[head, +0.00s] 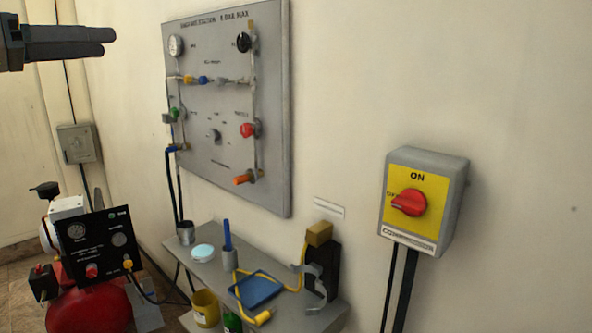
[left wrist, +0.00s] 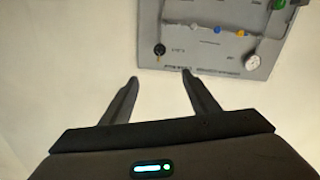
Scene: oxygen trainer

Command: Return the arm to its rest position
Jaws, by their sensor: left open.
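My left gripper (head: 106,42) comes in at the top left of the head view, dark grey and high in front of the wall, left of the panel. In the left wrist view its two fingers (left wrist: 160,77) stand apart with nothing between them. The grey panel (head: 222,150) with gauges, valves and knobs hangs on the wall. It also shows upside down at the top right of the left wrist view (left wrist: 200,52); the fingers appear just below its edge there, and contact cannot be told. My right gripper is not in view.
A yellow and grey switch box (head: 427,235) with a red knob is on the right wall. A shelf (head: 208,275) with cups, a blue tray (head: 258,290) and a yellow cable stands below the panel. A red compressor (head: 88,308) is at lower left. The upper wall is clear.

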